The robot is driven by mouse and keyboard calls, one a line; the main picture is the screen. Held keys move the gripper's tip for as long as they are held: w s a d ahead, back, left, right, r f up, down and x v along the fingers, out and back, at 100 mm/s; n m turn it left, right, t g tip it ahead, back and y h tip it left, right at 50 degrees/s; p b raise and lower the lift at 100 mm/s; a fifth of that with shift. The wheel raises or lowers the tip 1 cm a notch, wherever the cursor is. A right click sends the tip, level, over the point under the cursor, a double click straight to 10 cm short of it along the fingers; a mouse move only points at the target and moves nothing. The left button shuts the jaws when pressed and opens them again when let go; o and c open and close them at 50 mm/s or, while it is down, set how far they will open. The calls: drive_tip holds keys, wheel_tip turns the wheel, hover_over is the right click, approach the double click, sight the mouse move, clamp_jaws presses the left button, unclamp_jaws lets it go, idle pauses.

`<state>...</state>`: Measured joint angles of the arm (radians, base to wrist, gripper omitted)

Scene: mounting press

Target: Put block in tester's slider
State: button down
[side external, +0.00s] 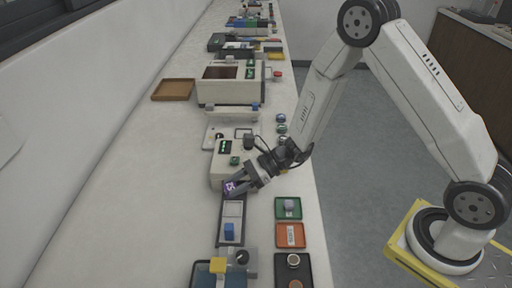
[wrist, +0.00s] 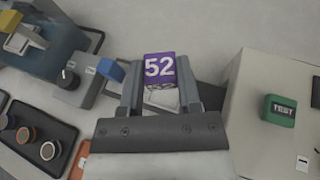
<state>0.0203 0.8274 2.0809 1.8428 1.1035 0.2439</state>
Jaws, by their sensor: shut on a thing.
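A purple block (wrist: 160,66) marked 52 is between the two fingers of my gripper (wrist: 160,85), which is shut on it. In the side view the block (side external: 231,187) shows at the fingertips of my gripper (side external: 238,185), beside the tester (side external: 228,170). The tester's slider (side external: 233,209) is a pale plate on a dark base with a blue handle (side external: 229,232), just in front of the gripper. In the wrist view the tester (wrist: 255,135) stands at the right, with its green TEST button (wrist: 281,110). I cannot tell whether the block touches the slider.
A green tray (side external: 279,214) with a purplish block and an orange tray (side external: 281,243) lie right of the slider. A dark machine with a yellow part (side external: 217,265) stands at the front. The bench left of the slider is clear.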

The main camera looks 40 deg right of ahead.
sight(238, 207)
drive_tip(key=shift+f, duration=1.45)
drive_tip(key=shift+f, duration=1.8)
drive_tip(key=shift+f, duration=0.1)
drive_tip(key=shift+c, duration=1.5)
unclamp_jaws()
drive_tip(key=shift+d+r, duration=0.15)
drive_tip(key=shift+r, duration=0.05)
drive_tip(key=v, duration=1.1)
drive_tip(key=shift+s+d+r, duration=0.15)
drive_tip(key=shift+d+r, duration=0.1)
drive_tip(key=shift+d, duration=0.05)
